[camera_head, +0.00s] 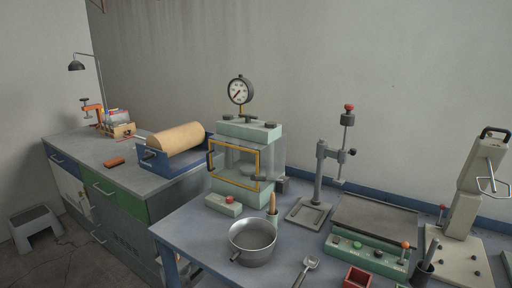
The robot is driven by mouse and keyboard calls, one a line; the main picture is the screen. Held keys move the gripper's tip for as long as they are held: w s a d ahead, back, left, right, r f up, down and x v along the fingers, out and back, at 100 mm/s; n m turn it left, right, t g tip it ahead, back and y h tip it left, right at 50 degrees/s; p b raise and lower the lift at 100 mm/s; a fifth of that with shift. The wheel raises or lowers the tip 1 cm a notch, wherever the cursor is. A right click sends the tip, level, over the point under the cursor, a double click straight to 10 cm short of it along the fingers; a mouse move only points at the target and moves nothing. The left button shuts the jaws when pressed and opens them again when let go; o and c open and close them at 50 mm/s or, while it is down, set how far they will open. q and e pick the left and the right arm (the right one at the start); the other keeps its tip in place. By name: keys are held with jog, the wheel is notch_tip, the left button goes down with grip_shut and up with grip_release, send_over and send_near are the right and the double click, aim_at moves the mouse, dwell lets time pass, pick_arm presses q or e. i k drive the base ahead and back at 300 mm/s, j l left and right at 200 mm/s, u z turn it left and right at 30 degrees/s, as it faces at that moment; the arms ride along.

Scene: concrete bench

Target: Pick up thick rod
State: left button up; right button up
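No single thing is clearly the thick rod. A thick tan cylinder (177,138) lies on its side in a blue cradle (154,162) on the grey cabinet at left. A slim tan-tipped piece (272,202) stands upright behind the metal pot on the bench. A dark rod (431,252) leans in a dark holder at the right front. Neither of my grippers shows in the head view.
The blue-grey bench (188,232) holds a pot (252,241), a glass-fronted chamber (240,160) with a gauge, a stand (318,185), a green-based plate device (372,238) and a red box (357,278). A step stool (36,228) stands on the floor at left.

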aim_at(429, 257)
jog(key=z, duration=1.25)
